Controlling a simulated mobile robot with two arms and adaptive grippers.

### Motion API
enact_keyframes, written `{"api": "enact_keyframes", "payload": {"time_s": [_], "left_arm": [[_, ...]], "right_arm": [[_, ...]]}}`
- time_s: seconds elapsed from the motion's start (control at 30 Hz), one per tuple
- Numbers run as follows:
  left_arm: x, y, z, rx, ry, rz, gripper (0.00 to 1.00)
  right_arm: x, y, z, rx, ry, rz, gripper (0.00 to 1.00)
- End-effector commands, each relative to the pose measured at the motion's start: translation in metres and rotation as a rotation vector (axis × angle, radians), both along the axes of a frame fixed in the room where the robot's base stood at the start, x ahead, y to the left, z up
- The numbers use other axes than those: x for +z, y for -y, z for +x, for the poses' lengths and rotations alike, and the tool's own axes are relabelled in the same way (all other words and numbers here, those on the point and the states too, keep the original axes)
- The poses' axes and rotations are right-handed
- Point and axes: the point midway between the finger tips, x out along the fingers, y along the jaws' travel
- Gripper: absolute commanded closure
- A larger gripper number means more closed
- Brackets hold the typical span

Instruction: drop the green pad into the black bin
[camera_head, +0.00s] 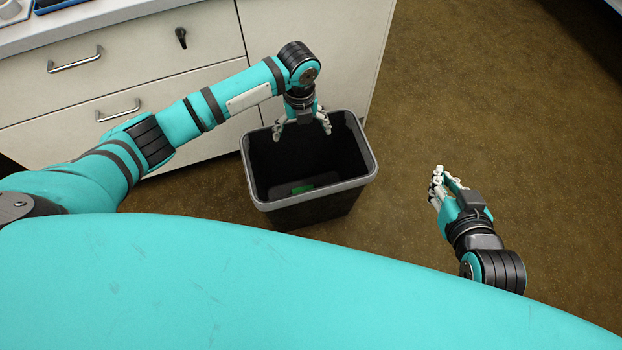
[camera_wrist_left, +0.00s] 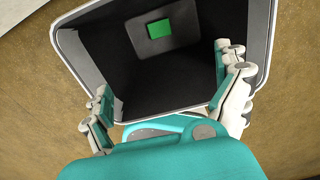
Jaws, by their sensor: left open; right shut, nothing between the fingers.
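The black bin (camera_head: 367,170) with a grey rim stands on the floor beside the drawer cabinet. The green pad (camera_head: 302,188) lies inside the bin, low down. In the left wrist view the green pad (camera_wrist_left: 159,29) shows on the bin's bottom, and the bin's dark inner wall (camera_wrist_left: 105,45) surrounds it. My left gripper (camera_head: 302,128) is over the bin's opening, its fingers spread and empty, apart from the pad; its fingers also show in the left wrist view (camera_wrist_left: 168,98). My right gripper (camera_head: 437,180) is to the right of the bin, shut and empty.
A white cabinet (camera_head: 190,100) with drawers and metal handles stands behind and left of the bin. Its worktop (camera_head: 75,28) is at the upper left. The brown floor (camera_head: 480,90) is clear to the right of the bin.

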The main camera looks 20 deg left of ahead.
Motion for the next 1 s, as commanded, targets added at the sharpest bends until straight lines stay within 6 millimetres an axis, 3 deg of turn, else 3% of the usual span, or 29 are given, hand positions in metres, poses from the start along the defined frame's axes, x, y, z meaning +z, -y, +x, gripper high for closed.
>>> {"api": "enact_keyframes", "payload": {"time_s": [0.3,0.5,1.0], "left_arm": [[0.069,0.0,0.001,-0.001,0.004,-0.001,0.0],[0.096,0.0,0.0,-0.001,0.0,-0.001,0.0],[0.103,0.0,0.0,-0.001,0.0,0.0,0.0]], "right_arm": [[0.0,0.0,0.0,0.0,0.0,0.0,1.0],[0.0,0.0,0.0,0.0,0.0,0.0,1.0],[0.0,0.0,0.0,0.0,0.0,0.0,1.0]]}}
